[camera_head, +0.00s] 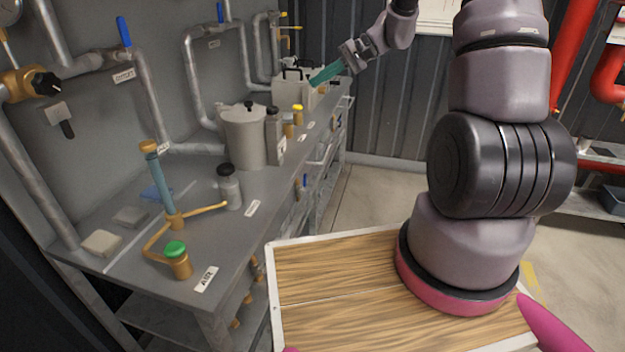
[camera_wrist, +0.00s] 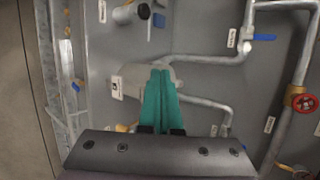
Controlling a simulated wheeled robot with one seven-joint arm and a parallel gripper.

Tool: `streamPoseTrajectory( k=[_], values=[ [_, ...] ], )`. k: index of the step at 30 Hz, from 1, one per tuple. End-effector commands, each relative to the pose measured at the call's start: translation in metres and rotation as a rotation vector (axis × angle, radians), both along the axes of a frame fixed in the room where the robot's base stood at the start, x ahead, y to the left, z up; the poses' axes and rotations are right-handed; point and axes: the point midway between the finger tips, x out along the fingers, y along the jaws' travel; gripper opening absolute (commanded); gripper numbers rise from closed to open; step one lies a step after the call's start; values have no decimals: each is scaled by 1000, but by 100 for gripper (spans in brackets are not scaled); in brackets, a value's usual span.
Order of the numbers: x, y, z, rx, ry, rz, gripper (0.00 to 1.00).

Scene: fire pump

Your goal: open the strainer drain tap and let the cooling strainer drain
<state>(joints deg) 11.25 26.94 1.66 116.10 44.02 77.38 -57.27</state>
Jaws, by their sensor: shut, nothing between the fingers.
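My gripper (camera_head: 327,74) is shut and empty, its teal fingers pressed together above the far end of the bench. The fingers also show in the wrist view (camera_wrist: 163,100). They overlap a pale grey box-like vessel with a label (camera_wrist: 132,79), hiding part of it; I cannot tell whether they touch it. A pale container with dark handles (camera_head: 290,88) stands below and left of the gripper in the head view. A small blue lever (camera_head: 305,181) shows at the bench's front edge. I cannot tell which part is the strainer drain tap.
The bench (camera_head: 245,222) carries a grey lidded pot (camera_head: 244,137), a jar (camera_head: 229,187) and a green-capped brass fitting (camera_head: 177,258). Pipes with blue levers (camera_head: 123,32) line the wall. A red handwheel (camera_wrist: 302,103) is at right in the wrist view. Floor beyond the bench is clear.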

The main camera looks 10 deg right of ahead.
Motion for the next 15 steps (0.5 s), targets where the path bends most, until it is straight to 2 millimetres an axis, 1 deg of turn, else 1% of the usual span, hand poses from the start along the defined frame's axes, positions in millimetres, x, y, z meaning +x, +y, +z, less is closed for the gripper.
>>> streamPoseTrajectory(
  k=[1, 5, 6, 8, 9, 11, 12, 14, 15],
  values=[
    [13, -2, -21, 46, 14, -17, 0],
    [45, -9, -68, 160, 7, -73, 0],
    [53, -11, -84, 192, 2, -93, 0],
    [65, -16, -108, 239, -7, -128, 0],
    [73, -20, -126, 269, -14, -153, 0],
    [82, -26, -152, 310, -27, -195, 0],
    [88, -30, -170, 335, -35, -226, 0],
    [95, -37, -199, 369, -51, -275, 0],
    [98, -42, -219, 388, -61, -308, 0]
  ],
)
